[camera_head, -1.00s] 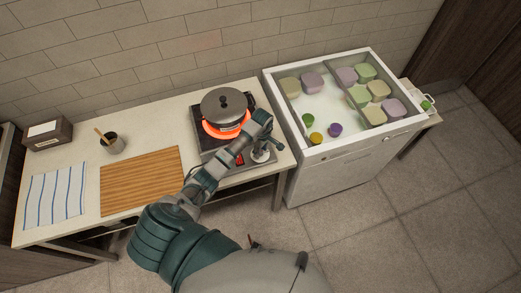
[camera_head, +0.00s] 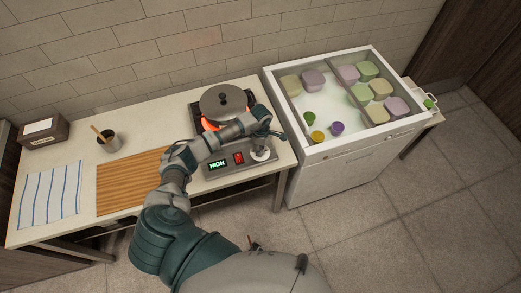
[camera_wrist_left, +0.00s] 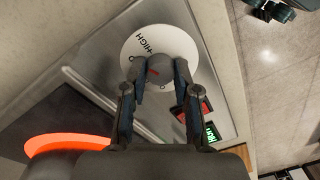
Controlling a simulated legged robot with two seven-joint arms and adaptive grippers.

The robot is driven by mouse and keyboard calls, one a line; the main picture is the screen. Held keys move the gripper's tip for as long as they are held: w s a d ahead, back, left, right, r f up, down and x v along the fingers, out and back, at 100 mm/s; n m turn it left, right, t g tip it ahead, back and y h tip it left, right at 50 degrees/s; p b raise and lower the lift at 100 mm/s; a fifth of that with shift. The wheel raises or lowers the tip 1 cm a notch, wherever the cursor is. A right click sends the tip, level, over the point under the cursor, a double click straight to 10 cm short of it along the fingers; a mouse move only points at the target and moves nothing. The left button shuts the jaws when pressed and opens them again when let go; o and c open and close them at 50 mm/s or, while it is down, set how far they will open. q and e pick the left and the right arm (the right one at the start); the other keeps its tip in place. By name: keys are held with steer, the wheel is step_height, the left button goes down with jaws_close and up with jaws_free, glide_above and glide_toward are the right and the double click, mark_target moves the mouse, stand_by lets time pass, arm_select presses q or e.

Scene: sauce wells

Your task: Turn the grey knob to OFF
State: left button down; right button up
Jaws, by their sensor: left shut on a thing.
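The grey knob (camera_wrist_left: 158,72) stands on a round white dial (camera_wrist_left: 185,45) printed with HIGH, and it has a red mark on its top. My left gripper (camera_wrist_left: 155,82) is shut on the knob, one finger on each side. In the head view the left gripper (camera_head: 263,139) is over the white dial (camera_head: 261,154) at the cooker's front right, and it hides most of the knob. The cooker's green display (camera_head: 217,164) reads HIGH. The burner (camera_head: 208,125) glows orange under a lidded pot (camera_head: 224,102). My right gripper is not in view.
A red switch (camera_head: 239,158) sits between display and dial. A white chest with a glass top (camera_head: 357,146) stands close on the right. A wooden board (camera_head: 128,183), striped cloth (camera_head: 48,195) and cup (camera_head: 110,141) lie on the counter to the left.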

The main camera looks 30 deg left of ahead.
arm_select(q)
steer(key=n, duration=0.3)
steer(key=shift+a+n, duration=0.1)
steer(key=shift+n, duration=0.2)
steer(key=n, duration=0.2)
steer(key=shift+r+n, duration=0.1)
steer(key=shift+n, duration=0.3)
steer(key=n, duration=0.3)
steer(key=shift+n+p, duration=0.3)
steer(key=shift+p, duration=0.05)
steer(key=n+p, duration=0.1)
steer(key=n, duration=0.2)
steer(key=shift+n+t, duration=0.3)
steer(key=shift+n, duration=0.1)
steer(key=n+p, duration=0.2)
steer(key=n, duration=0.4)
steer(key=shift+r, duration=0.1)
steer(key=n+p, duration=0.2)
steer(key=n, duration=0.3)
steer(key=shift+t, duration=0.3)
steer(key=shift+n, duration=0.3)
